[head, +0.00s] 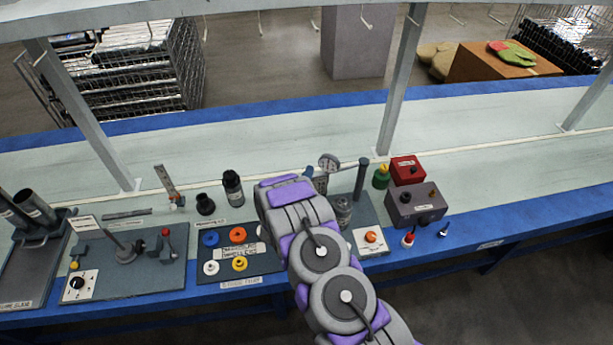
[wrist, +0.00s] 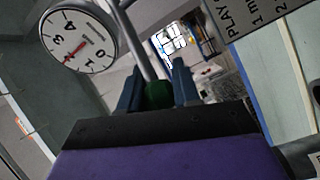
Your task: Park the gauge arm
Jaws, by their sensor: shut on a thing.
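The round white gauge (wrist: 78,40), with black numerals and a red needle, is at the upper left of the wrist view. In the head view the gauge (head: 329,162) shows small beside a grey upright post (head: 361,180). My gripper (wrist: 157,88) has its two blue fingers shut on a dark green grip, from whose end a grey rod (wrist: 138,38) runs up past the gauge. The rod and grip appear to belong to the gauge arm. In the head view my own arm hides most of my gripper and the grip.
To the right are a green-and-yellow bottle (head: 381,177), a red box (head: 407,169) and a grey box (head: 416,203). A panel with coloured knobs (head: 238,250) lies left of my arm. The back of the bench is mostly clear.

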